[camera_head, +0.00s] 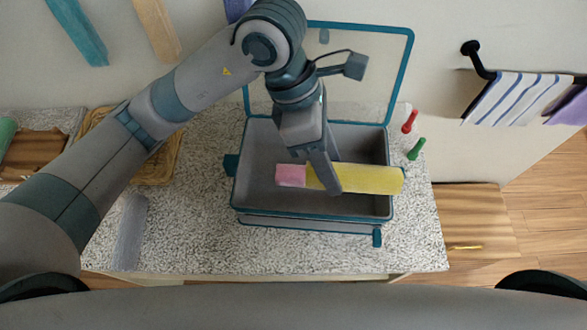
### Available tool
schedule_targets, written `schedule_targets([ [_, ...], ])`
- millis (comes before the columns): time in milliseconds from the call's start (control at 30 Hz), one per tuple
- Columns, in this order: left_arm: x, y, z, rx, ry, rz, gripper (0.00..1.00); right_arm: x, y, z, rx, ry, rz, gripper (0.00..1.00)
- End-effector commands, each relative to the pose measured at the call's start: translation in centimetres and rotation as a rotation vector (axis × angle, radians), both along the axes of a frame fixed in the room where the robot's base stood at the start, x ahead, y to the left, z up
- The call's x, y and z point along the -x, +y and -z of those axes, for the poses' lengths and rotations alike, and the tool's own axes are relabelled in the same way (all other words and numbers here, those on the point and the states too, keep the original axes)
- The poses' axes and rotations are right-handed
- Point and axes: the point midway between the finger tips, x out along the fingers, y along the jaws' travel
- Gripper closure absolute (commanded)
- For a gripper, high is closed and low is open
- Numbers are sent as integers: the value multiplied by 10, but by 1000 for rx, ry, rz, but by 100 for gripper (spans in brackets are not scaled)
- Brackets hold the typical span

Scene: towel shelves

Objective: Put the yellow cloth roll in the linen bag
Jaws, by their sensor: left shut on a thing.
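The yellow cloth roll (372,179) is held level over the linen bag, with a pink section (290,175) at its left end. Its right end overlaps the bag's right rim in the picture; I cannot tell how high it is. The linen bag (310,219) is a grey box with teal trim, its lid open at the back. My left gripper (325,185) reaches down over the bag and is shut on the yellow roll near its middle. My right gripper is not in view.
The bag stands on a speckled counter (190,235). A wicker basket (166,165) is at left, partly behind my arm, near a grey roll (130,232). Red (409,121) and green (416,148) objects lie right of the bag. Striped towels (515,98) hang on a rail.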

Motion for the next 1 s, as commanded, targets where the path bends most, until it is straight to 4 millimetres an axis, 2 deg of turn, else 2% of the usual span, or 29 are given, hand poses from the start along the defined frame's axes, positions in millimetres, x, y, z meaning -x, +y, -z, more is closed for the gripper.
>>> schedule_targets([
  [33, -4, 11, 3, -3, 5, -6, 82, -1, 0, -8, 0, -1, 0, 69],
  [200, -13, 40, 22, -2, 4, -4, 82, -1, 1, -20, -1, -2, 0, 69],
  [400, -21, 60, 37, -1, 2, -1, 82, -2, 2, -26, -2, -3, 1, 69],
  [833, -22, 63, 41, 0, 0, 1, 82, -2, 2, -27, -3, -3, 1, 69],
  [1000, -21, 63, 52, 0, 4, -1, 82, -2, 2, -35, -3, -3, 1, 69],
])
